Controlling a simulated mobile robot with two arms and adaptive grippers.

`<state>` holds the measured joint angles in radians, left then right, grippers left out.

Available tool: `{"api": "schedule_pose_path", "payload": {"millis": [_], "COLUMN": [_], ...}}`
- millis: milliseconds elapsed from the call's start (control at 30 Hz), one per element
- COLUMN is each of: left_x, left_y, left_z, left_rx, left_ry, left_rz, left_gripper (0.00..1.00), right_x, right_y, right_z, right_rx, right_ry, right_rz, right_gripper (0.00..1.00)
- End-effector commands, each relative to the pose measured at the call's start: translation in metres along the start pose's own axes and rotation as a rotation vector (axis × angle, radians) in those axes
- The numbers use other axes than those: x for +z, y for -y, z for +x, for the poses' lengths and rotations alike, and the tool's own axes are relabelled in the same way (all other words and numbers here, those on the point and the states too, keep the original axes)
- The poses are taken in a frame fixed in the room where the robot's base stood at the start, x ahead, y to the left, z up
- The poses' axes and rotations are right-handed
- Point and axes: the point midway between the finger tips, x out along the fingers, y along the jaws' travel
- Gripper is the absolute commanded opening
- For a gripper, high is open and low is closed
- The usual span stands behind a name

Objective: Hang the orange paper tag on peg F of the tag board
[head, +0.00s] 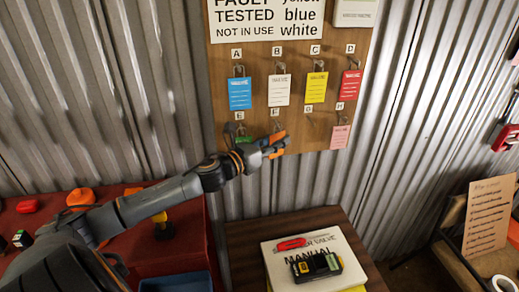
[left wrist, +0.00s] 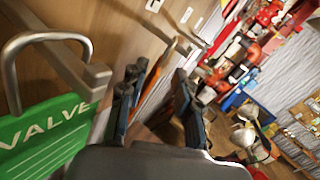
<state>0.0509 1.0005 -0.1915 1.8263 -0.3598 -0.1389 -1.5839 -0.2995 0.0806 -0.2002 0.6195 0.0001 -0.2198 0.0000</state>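The orange paper tag (head: 278,137) is at the tag board (head: 312,132), just below the F label, partly hidden by my left gripper (head: 280,147). In the left wrist view the orange tag (left wrist: 160,66) shows nearly edge-on between the fingers of my left gripper (left wrist: 160,92), with a gap beside it, so the fingers look open around it. Peg F (head: 277,125) is just above the tag; I cannot tell for sure whether the tag's loop is over it. My right gripper is not in view.
A green tag (left wrist: 42,135) hangs on the peg just left, close to my gripper. Blue (head: 240,94), white (head: 279,91), yellow (head: 316,88), red (head: 350,86) and pink (head: 340,137) tags hang on other pegs. Peg G is bare. A small table (head: 240,235) with a manual stands below.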

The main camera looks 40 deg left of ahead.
Motion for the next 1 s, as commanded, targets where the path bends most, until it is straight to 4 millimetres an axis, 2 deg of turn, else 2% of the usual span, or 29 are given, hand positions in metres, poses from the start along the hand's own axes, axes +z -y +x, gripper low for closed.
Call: {"api": "schedule_pose_path", "payload": {"millis": [200,500,700,1000], "left_x": [-0.002,-0.001,0.000,0.001], "left_y": [0.000,0.001,0.001,0.001], "left_z": [-0.032,-0.063,-0.071,-0.071], "left_rx": [0.000,-0.001,-0.001,-0.002], "left_ry": [-0.004,-0.002,0.000,0.001], "left_rz": [0.001,0.000,0.001,0.001], "left_gripper": [0.32,0.32,0.32,0.32], "right_x": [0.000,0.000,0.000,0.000], "right_y": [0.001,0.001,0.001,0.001], "right_z": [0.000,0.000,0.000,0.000], "right_rx": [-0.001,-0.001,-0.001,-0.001], "right_ry": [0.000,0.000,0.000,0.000], "right_rz": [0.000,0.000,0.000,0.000], "right_gripper": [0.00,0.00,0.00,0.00]}}
